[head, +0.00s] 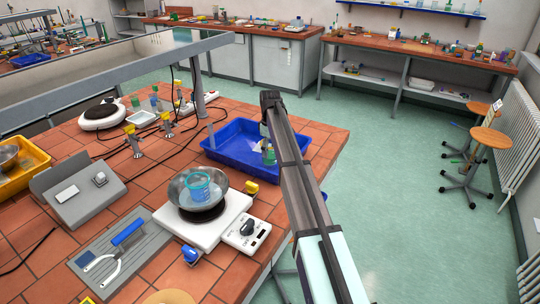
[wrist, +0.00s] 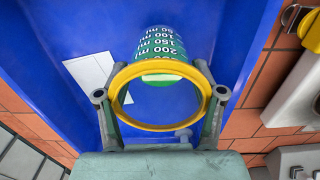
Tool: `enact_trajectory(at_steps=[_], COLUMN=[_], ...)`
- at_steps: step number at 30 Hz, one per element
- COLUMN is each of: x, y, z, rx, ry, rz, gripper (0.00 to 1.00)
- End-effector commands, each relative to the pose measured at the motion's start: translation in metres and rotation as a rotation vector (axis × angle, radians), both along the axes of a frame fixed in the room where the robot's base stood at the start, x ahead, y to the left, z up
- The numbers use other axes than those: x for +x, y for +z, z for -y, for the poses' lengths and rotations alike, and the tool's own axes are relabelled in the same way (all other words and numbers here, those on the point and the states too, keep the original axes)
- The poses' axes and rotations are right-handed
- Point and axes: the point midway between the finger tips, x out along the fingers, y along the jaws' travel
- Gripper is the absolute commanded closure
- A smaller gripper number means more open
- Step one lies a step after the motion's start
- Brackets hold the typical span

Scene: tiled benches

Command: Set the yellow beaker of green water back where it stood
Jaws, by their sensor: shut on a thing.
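The yellow-rimmed beaker (wrist: 162,68) is in the wrist view, its round rim facing the camera and white ml marks on its wall. Green water shows inside it. My gripper (wrist: 160,95) is shut on the beaker, one finger at each side of the rim. Behind the beaker in this view is the blue tray (wrist: 40,40). In the head view the beaker (head: 268,156) shows as a small green shape over the blue tray (head: 225,152), partly hidden by my arm. I cannot tell whether its base touches the tray floor.
A white card (wrist: 88,80) lies in the tray. Left of my arm are a metal bowl (head: 176,190) holding a blue beaker (head: 200,184), a white scale (head: 247,231) and a yellow knob-like piece (head: 251,187). Small gas taps (head: 133,143) stand farther left. The bench edge is close on the right.

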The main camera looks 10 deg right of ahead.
Motion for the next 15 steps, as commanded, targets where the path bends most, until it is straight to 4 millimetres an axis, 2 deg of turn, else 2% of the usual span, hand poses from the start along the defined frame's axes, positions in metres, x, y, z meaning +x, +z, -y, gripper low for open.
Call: enact_trajectory(at_steps=[9,15], x=[-0.001,-0.001], y=[-0.033,-0.038], z=[0.000,0.000], rx=[0.000,0.000], ry=[0.000,0.000], rz=[-0.001,-0.001], gripper=[0.81,0.81])
